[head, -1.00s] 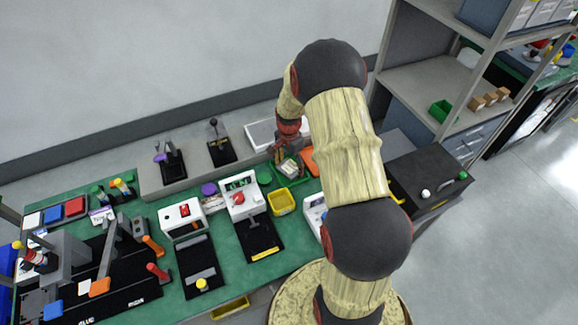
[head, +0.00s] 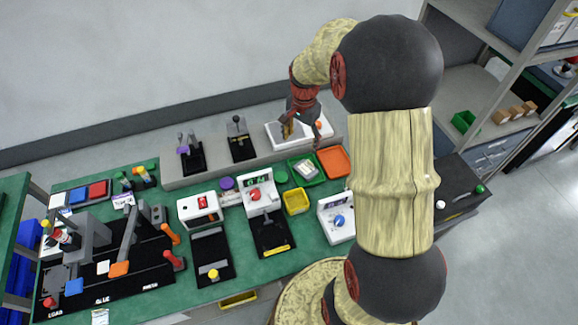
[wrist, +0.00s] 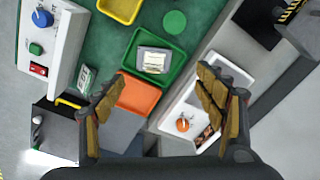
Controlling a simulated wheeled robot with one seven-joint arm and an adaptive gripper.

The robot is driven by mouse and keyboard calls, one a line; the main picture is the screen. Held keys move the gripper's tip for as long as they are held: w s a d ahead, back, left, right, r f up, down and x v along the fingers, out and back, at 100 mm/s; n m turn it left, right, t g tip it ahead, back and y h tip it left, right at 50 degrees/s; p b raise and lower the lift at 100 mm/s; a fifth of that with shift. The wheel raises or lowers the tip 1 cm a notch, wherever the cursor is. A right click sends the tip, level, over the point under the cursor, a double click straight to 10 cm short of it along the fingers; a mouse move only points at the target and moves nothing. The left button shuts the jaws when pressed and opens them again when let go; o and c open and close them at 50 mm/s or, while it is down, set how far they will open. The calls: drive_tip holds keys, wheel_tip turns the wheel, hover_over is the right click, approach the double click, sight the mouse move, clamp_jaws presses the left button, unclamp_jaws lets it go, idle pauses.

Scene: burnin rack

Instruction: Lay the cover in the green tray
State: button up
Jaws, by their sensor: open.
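The green tray (head: 295,171) lies on the green bench top, between the yellow bin and the orange tray. A pale grey-white cover (head: 308,170) lies in it. In the wrist view the cover (wrist: 153,61) rests inside the walls of the green tray (wrist: 178,54), apart from my gripper. My gripper (head: 303,124) is up above the raised ledge behind the tray. In the wrist view my gripper's fingers (wrist: 152,98) are spread wide with nothing between them.
An orange tray (head: 335,161) sits right of the green tray. A yellow bin (head: 297,201) is in front. A white tray (head: 288,134) with an orange-topped item (wrist: 183,124) stands on the ledge. Test units crowd the bench to the left.

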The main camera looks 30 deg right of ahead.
drive_tip(key=s+a+r+n+t, duration=0.1)
drive_tip(key=s+a+r+n, duration=0.25)
drive_tip(key=a+r, duration=0.45)
drive_tip(key=s+a+r+n+t, duration=0.2)
drive_tip(key=s+a+r+n, duration=0.3)
drive_tip(key=s, duration=0.3)
drive_tip(key=s+a+r+n+t, duration=0.2)
drive_tip(key=s+a+r+n, duration=0.4)
drive_tip(key=s+a+r, duration=0.1)
drive_tip(key=shift+s+a, duration=0.6)
drive_tip(key=shift+s, duration=0.6)
